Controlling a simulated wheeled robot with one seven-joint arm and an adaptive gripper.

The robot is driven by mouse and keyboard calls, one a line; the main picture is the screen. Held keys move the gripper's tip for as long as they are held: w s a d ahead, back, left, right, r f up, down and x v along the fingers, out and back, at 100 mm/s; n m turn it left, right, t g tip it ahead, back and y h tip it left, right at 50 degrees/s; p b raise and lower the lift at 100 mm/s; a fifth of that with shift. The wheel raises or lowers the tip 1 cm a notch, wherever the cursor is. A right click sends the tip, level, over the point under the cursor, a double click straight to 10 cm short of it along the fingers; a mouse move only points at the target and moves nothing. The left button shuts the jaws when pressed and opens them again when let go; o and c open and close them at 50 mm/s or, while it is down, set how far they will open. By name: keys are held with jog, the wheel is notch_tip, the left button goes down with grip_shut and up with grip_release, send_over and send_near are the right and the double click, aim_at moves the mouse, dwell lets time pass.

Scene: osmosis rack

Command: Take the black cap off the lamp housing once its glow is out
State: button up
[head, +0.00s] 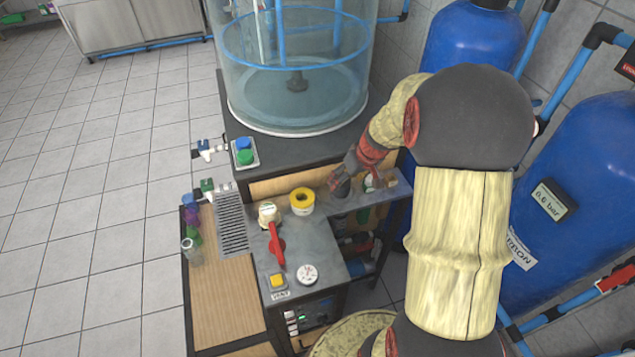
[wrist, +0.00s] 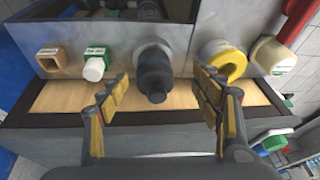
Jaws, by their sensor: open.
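The black cap (wrist: 155,75) sits on a round grey lamp housing (wrist: 152,48) on the grey panel, near the middle of the wrist view. In the head view the black cap (head: 343,188) is partly hidden by my gripper (head: 340,178). In the wrist view my gripper (wrist: 162,90) is open, with one padded finger to the left of the cap and one to the right. Gaps show on both sides, and nothing is held. No glow shows around the cap; whether the lamp is lit beneath it cannot be seen.
A yellow ring (wrist: 228,65) is right of the cap, close to my right finger. A red-handled valve (head: 276,243), gauge (head: 307,274) and yellow button (head: 277,281) occupy the front panel.

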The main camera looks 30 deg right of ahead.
jog(key=shift+o, duration=0.2)
jog(key=shift+w+d+r+n, duration=0.3)
jog(key=shift+w+r+n, duration=0.05)
jog(key=shift+w+n, duration=0.1)
jog(key=shift+d+n+t, duration=0.2)
jog(key=shift+n+t, duration=0.05)
jog(key=shift+t, duration=0.05)
jog(key=shift+w+f, duration=0.1)
jog(key=shift+f, duration=0.05)
jog(key=shift+x, duration=0.85)
jog(key=b+x, duration=0.1)
jog(key=x, duration=0.4)
jog(key=shift+w+d+f, duration=0.1)
jog(key=shift+w+f, duration=0.05)
jog(key=shift+f, duration=0.2)
jog(key=c, duration=0.4)
jog(key=c, duration=0.7)
jog(key=shift+c, duration=0.7)
